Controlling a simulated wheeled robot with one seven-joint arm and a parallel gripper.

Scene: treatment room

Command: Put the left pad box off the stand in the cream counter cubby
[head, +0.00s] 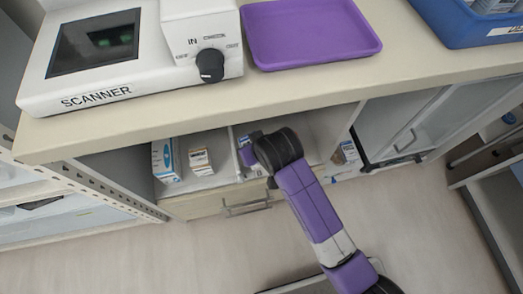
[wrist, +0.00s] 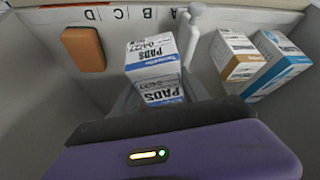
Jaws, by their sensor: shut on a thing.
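My gripper (wrist: 160,100) is shut on a white and blue pad box (wrist: 153,52) marked PADS 04227. The box shows two printed faces in the wrist view, and its lower end is hidden by my gripper. In the head view my gripper (head: 248,150) reaches under the front edge of the cream counter (head: 300,90), into a cubby opening. A bit of blue and white shows at its tip there. The cubby interior (wrist: 60,90) has pale grey walls in the wrist view. I cannot tell whether the box touches its floor.
In the wrist view, an orange-brown block (wrist: 83,49) is at left; a brown-white box (wrist: 232,55) and a blue-white box (wrist: 277,65) are at right. In the head view, a blue-white box (head: 166,160) and a smaller box (head: 200,161) stand left of a divider. A scanner (head: 130,60) and purple tray (head: 310,32) are above.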

